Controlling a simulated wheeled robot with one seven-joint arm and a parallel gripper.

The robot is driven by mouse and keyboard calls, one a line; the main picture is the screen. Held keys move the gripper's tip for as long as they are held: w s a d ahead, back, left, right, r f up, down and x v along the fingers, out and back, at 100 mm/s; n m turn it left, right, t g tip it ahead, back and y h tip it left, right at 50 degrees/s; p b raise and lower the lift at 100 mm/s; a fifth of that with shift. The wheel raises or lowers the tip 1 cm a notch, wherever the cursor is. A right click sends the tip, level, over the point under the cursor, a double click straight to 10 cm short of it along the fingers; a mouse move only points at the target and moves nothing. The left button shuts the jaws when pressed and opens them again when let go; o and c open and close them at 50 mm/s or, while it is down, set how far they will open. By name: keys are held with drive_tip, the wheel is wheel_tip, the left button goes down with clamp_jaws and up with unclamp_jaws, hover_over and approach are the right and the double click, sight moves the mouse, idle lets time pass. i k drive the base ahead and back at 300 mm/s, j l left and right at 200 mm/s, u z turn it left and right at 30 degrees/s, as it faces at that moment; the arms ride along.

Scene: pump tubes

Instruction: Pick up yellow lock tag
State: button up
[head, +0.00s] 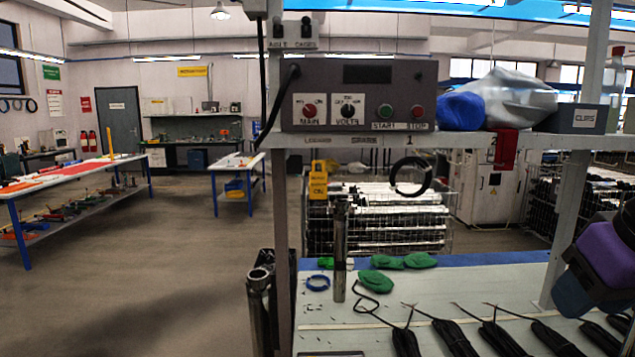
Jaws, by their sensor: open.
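The yellow lock tag (318,182) hangs under the front edge of the shelf, left of centre in the head view, just right of the grey upright post. It has a narrower top and a wider lower part with small dark lettering that I cannot read fully. Nothing covers its front. My gripper's fingers do not show. A dark, purple and blue part at the right edge seems to belong to my arm, well away from the tag.
The shelf (462,141) carries a control box (360,75). A black cable loop (411,192) and red tag (505,150) hang beneath. Metal tube (340,250) stands upright on the workbench (340,335), near green cloths (420,260) and black cable bundles (455,338).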

sight(319, 180)
drive_tip(key=z, duration=0.2)
drive_tip(key=i+j+z, duration=0.1)
drive_tip(key=j+z, duration=0.6)
drive_tip(key=j, duration=0.2)
drive_tip(key=j+z, duration=0.1)
drive_tip(key=j, duration=0.9)
drive_tip(key=j+z, duration=0.1)
drive_tip(key=j, duration=0.9)
drive_tip(key=k+j+z, duration=0.1)
drive_tip(key=j, duration=0.9)
